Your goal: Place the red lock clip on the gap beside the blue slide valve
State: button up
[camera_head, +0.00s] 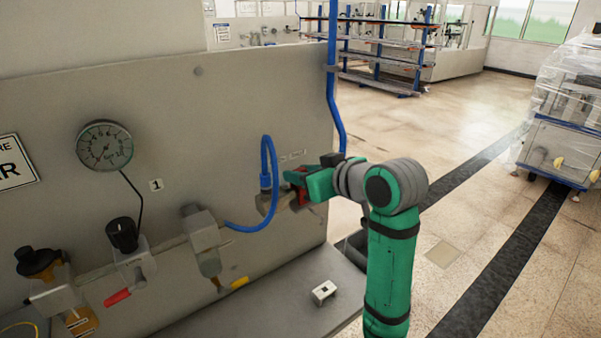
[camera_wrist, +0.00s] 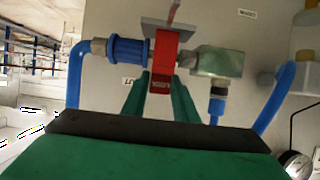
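The red lock clip (camera_wrist: 165,52) stands upright in the wrist view between the two green fingers of my gripper (camera_wrist: 161,90). The fingers appear closed on its lower part. The ribbed blue slide valve (camera_wrist: 128,51) is just left of the clip, and a pale metal fitting (camera_wrist: 217,61) is just right of it. The clip covers the gap between them; I cannot tell whether it is seated or only in front. In the head view, my gripper (camera_head: 302,184) is at the panel with a little red of the clip (camera_head: 301,196) showing; the valve is mostly hidden there.
A blue hose (camera_head: 268,165) loops close to the left of my gripper. A grey panel (camera_head: 200,110) carries a gauge (camera_head: 105,146) and air fittings. A small white block (camera_head: 324,291) lies on the ledge below. Open floor (camera_head: 470,150) is to the right.

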jog(key=shift+o, duration=1.2)
jog(key=shift+r, duration=0.2)
jog(key=v, duration=1.2)
